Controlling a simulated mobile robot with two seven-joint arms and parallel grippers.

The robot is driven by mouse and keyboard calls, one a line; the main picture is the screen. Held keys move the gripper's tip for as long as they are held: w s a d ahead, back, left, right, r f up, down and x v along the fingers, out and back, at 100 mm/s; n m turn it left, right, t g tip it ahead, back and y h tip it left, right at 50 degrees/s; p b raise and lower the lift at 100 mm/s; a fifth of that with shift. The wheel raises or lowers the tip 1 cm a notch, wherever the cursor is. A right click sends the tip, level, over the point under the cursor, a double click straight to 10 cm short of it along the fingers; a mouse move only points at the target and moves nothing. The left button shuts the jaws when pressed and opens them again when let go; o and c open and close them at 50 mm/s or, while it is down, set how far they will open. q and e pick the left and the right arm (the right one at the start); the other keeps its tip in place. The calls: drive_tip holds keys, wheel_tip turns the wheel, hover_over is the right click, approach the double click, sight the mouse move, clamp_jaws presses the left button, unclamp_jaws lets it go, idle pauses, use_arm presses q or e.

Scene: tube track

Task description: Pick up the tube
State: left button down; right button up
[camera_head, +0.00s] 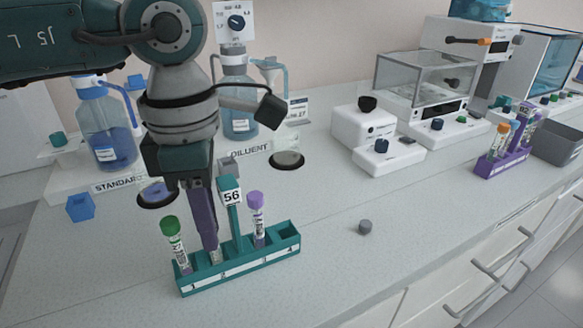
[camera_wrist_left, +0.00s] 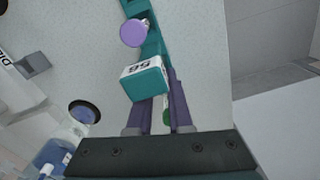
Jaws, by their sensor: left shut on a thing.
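A teal rack (camera_head: 280,250) with numbered slots and a "56" sign (camera_head: 231,197) stands on the bench; it also shows in the left wrist view (camera_wrist_left: 153,45). My left gripper (camera_head: 210,238) points down at slot 2, its purple fingers shut on a tube (camera_head: 216,257). Only the lower part of that tube shows, in the rack; its cap is hidden by the fingers. A green-capped tube (camera_head: 173,242) stands in slot 1, left of the fingers. A purple-capped tube (camera_head: 257,220) stands in slot 3. My right gripper is not in view.
Behind are the standard bottle (camera_head: 108,135) and diluent bottle (camera_head: 238,115). A grey cap (camera_head: 365,227) lies right of the rack on otherwise clear bench. A purple rack (camera_head: 500,162) with tubes and a grey bin (camera_head: 558,143) stand far right.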

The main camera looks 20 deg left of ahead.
use_arm(q)
wheel_tip(320, 180, up, 19)
idle(0.4)
